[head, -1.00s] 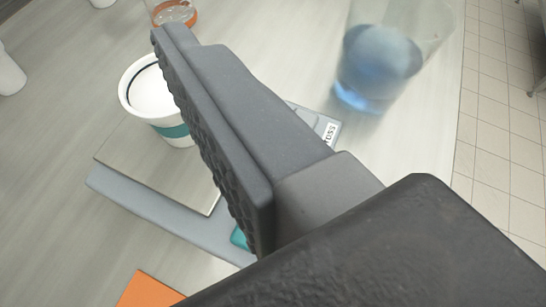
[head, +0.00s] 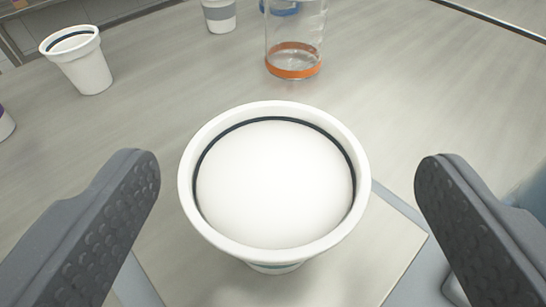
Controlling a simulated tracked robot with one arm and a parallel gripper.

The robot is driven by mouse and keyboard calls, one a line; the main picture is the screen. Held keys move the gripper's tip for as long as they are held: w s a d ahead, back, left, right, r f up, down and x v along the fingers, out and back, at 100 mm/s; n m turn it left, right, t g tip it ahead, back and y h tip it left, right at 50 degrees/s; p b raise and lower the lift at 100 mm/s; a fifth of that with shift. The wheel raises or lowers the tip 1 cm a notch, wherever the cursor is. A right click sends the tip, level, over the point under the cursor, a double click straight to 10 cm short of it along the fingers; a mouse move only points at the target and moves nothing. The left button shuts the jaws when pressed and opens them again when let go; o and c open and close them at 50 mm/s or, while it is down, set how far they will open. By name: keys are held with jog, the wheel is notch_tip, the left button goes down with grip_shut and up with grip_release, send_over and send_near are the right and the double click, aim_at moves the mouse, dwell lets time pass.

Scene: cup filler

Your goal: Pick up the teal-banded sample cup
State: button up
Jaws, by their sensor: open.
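The teal-banded sample cup (head: 275,185) is white, with a dark ring inside its rim and a white surface inside. It stands upright in the middle of the head view, on a pale square plate (head: 385,255). Only a sliver of its teal band shows below the rim; the rest of its side is hidden. My gripper (head: 285,185) is open, with one dark textured finger to the left of the cup and one to the right. Both fingers are apart from the cup.
A clear beaker with an orange base ring (head: 294,62) stands behind the cup. A white cup (head: 78,62) stands at the back left, and a grey-banded cup (head: 220,15) at the back. The bench (head: 150,110) between them is clear.

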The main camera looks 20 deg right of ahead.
aim_at(272, 118)
jog(key=b+x, duration=0.1)
jog(key=x, duration=0.3)
jog(key=shift+w+a+f+b, duration=0.15)
jog(key=shift+a+b, duration=0.05)
jog(key=shift+b, duration=0.15)
jog(key=shift+w+d, duration=0.2)
jog(key=shift+w, duration=0.2)
jog(key=shift+c, duration=0.3)
